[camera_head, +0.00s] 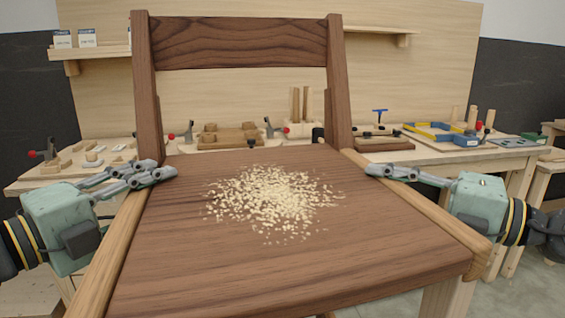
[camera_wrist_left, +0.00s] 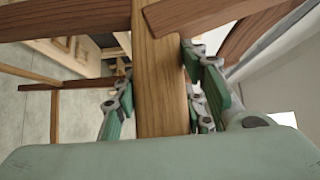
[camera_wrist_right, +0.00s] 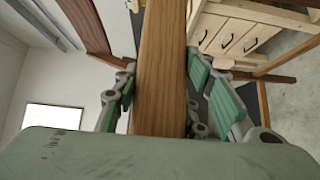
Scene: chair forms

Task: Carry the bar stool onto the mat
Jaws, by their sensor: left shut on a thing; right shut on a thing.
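The bar stool (camera_head: 190,255) fills the middle of the head view. It has a dark brown wooden seat, a backrest with a dark top slat, and lighter wooden rails along both sides. My left gripper (camera_head: 150,174) is shut on the left rail, which runs between its fingers in the left wrist view (camera_wrist_left: 160,90). My right gripper (camera_head: 390,172) is shut on the right rail, which also shows between its fingers in the right wrist view (camera_wrist_right: 160,80). Most of the stool's legs are hidden below the seat. I do not see the mat in any view.
Pale wood shavings (camera_head: 270,200) lie on the seat. Behind the stool stands a wooden workbench (camera_head: 440,155) with clamps, wooden blocks and a blue and yellow tray (camera_head: 440,132). Shelves (camera_head: 100,52) hang on the back panel. Grey floor shows at the lower right.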

